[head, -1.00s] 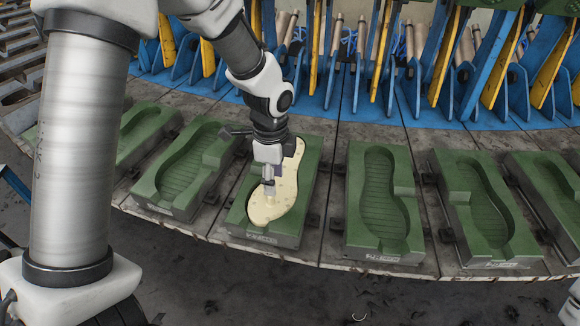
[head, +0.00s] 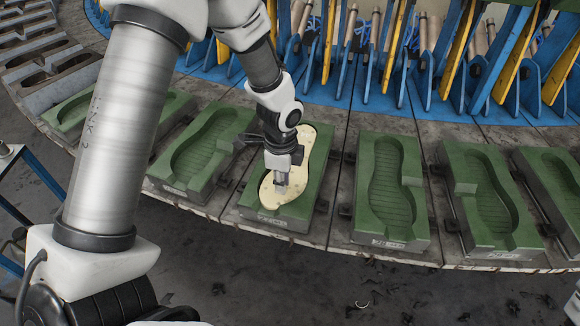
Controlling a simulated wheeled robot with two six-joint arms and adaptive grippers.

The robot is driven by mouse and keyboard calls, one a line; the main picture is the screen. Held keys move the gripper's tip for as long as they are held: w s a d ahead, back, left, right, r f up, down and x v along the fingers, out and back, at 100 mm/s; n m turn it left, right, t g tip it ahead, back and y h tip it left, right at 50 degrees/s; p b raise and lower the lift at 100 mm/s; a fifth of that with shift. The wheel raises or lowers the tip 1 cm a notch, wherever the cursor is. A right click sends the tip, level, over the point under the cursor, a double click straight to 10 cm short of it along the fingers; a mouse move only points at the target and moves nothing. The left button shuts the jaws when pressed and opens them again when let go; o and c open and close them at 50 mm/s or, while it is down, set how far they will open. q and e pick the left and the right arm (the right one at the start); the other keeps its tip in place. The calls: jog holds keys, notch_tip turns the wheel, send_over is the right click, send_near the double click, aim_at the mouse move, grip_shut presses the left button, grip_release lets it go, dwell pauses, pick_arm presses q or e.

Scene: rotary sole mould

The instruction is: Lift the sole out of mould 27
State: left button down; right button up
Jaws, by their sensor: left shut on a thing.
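The cream sole (head: 305,165) is at the green mould (head: 322,190) in the middle of the head view, lengthwise along it. It looks slightly raised, with its edge overlapping the mould's left side; how far it is clear of the cavity is hard to tell. My left gripper (head: 281,181) points down and is shut on the sole near its front end. The gripper and wrist hide part of the sole and the mould's left side. The number on the mould's front label is too small to read. My right gripper is not in view.
Empty green moulds stand close on both sides, one at the left (head: 200,155) and one at the right (head: 390,190), on the grey rotary table (head: 340,235). Blue and yellow upright brackets (head: 470,70) line the back. Open dark floor lies in front.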

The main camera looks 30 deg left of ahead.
pick_arm(q)
jog(key=shift+w+r, duration=0.2)
jog(key=shift+r, duration=0.2)
notch_tip(320, 180, up, 9)
